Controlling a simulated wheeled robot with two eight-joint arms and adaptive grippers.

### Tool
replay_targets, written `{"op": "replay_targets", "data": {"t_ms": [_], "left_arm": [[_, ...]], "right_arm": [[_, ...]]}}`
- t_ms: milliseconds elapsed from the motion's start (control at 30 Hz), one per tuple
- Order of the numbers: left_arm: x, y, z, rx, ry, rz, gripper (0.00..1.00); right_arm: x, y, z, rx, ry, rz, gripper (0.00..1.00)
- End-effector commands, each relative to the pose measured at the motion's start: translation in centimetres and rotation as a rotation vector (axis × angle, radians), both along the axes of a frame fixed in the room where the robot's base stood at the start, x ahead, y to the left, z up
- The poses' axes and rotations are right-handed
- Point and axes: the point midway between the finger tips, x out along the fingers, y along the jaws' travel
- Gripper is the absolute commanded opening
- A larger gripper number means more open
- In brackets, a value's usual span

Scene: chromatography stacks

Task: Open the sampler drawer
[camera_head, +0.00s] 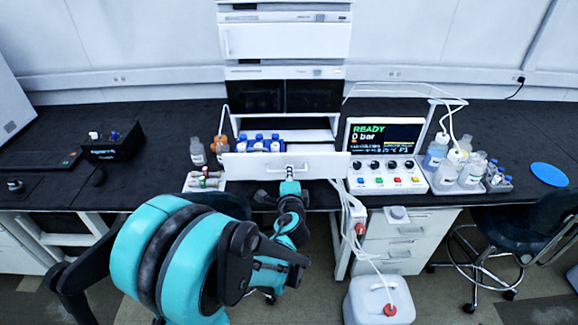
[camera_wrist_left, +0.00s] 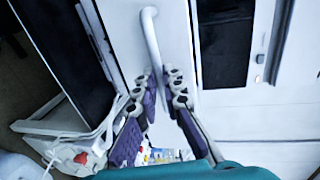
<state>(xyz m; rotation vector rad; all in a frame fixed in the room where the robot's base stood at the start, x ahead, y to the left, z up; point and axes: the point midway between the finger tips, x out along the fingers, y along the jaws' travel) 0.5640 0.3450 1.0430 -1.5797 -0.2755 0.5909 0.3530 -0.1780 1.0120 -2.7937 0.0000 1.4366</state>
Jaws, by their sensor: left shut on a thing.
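The sampler drawer (camera_head: 246,167) is the white panel low in the chromatography stack in the head view. It stands forward of the stack, with several blue-capped bottles (camera_head: 259,143) showing just behind its top edge. Its pale bar handle (camera_wrist_left: 152,38) runs between my fingers in the left wrist view. My left gripper (camera_head: 289,174) is at the middle of the drawer front, and in the wrist view (camera_wrist_left: 164,82) its dark fingers are closed on the handle. The drawer's inner floor is hidden in the head view. My right gripper is in neither view.
A control box (camera_head: 386,175) with knobs and a READY screen (camera_head: 385,136) stands right of the drawer. Bottles (camera_head: 472,172) stand further right. A small vial tray (camera_head: 204,181) is to the left. A white jug (camera_head: 378,301) and hanging tubes are below.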

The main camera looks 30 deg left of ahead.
Motion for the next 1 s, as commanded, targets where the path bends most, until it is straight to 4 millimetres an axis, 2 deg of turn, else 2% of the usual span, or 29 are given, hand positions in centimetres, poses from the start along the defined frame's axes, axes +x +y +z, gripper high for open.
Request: {"op": "replay_targets", "data": {"t_ms": [200,567,667,700,1000], "left_arm": [[-1.1,-0.71,-0.01,0.0,0.0,-0.001,0.0],[-1.23,-0.77,-0.03,-0.001,-0.001,0.0,0.0],[-1.22,-0.76,-0.03,-0.001,0.0,0.0,0.27],[-1.22,-0.76,-0.03,-0.001,-0.001,0.0,0.29],[-1.3,-0.84,0.02,0.0,0.0,0.0,0.29]], "right_arm": [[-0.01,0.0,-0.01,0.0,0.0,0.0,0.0],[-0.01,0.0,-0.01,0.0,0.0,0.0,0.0],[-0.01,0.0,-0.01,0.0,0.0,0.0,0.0],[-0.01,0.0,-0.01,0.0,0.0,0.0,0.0],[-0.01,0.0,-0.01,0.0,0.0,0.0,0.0]]}}
